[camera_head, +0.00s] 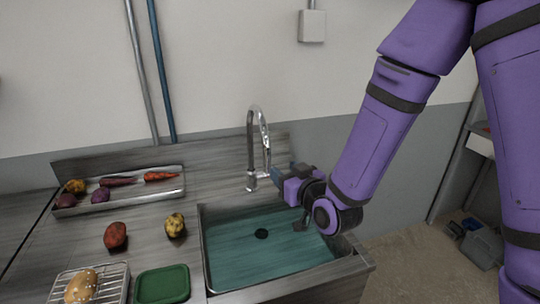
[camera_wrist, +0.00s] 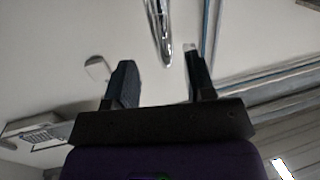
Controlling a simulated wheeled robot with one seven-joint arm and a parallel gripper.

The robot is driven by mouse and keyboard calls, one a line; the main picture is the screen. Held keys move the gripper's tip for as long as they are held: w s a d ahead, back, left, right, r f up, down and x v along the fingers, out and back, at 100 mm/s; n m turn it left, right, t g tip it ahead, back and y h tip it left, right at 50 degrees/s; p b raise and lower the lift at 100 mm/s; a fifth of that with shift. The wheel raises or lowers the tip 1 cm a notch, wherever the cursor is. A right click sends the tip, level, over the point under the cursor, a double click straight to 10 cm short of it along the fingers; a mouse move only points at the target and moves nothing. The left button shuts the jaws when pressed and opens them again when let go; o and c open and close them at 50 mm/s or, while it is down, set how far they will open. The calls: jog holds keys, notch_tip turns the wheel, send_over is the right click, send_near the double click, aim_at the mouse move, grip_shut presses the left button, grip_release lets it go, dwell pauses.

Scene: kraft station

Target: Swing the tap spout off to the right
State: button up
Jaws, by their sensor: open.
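The chrome tap (camera_head: 251,150) stands at the back edge of the sink. It has a tall gooseneck, and its spout (camera_head: 266,145) arches over and points down toward the sink. My gripper (camera_head: 278,174) is just right of the tap, low beside the spout's end. In the wrist view my gripper (camera_wrist: 158,62) is open with nothing between its dark fingers. The chrome spout (camera_wrist: 160,30) shows there beyond the fingertips, roughly between them in the picture. I cannot tell whether a finger touches it.
The sink basin (camera_head: 230,243) below has a teal floor and a dark drain. Left of it are a potato (camera_head: 175,225), a red potato (camera_head: 115,235), a green tray (camera_head: 163,284), a wire rack (camera_head: 110,284) and a vegetable tray (camera_head: 120,196). Wall pipes (camera_head: 162,80) rise behind.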

aim_at(269, 162)
jog(key=x, duration=1.1)
jog(key=shift+a+t, duration=0.15)
jog(key=shift+t, duration=0.15)
jog(key=shift+s+f, duration=0.1)
jog(key=shift+f, duration=0.05)
jog(key=shift+c, duration=0.5)
grip_shut()
